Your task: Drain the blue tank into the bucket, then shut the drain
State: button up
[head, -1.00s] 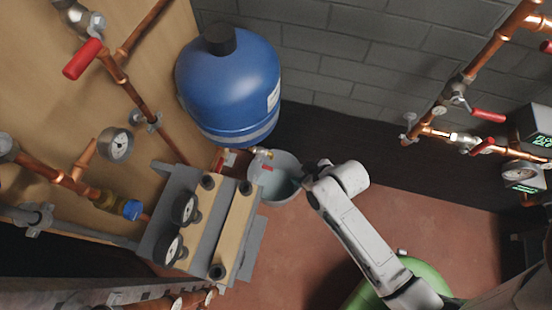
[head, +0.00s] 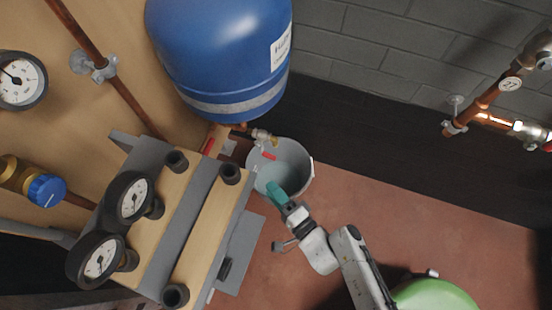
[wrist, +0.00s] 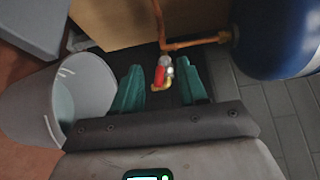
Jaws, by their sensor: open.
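The blue tank (head: 222,50) hangs against the board in the head view; its lower side shows in the wrist view (wrist: 275,38). Below it is the brass drain valve (head: 262,136) with a red handle (head: 268,155). The grey bucket (head: 304,172) stands on the floor below the valve. In the wrist view the bucket (wrist: 25,112) is at the left. My gripper (head: 277,190) is open and empty over the bucket's near side. In the wrist view the red-handled valve (wrist: 162,74) appears between the teal fingers, beyond them and apart. I cannot tell whether water flows.
A wood-and-grey manifold block (head: 190,220) with two gauges stands left of my arm. A second red handle (head: 210,145) is on the pipe left of the drain. Copper pipes (head: 490,95) run along the right wall. Red floor (head: 400,215) is open right of the bucket.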

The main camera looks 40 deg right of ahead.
aim_at(270, 156)
jog(key=w+d+m+h+b, duration=0.1)
jog(key=w+d+m, duration=0.1)
jog(key=w, duration=0.1)
jog(key=w+d+f+m+h+b, duration=0.1)
jog(key=w+m+h+b, duration=0.1)
jog(key=w, duration=0.2)
jog(key=w+d+f+m+h+b, duration=0.1)
jog(key=w+d, duration=0.1)
jog(key=w, duration=0.1)
jog(key=shift+w+d+m+b, duration=0.3)
jog(key=shift+d+m+b, duration=0.05)
jog(key=shift+m, duration=0.05)
jog(key=shift+c, duration=0.2)
grip_shut()
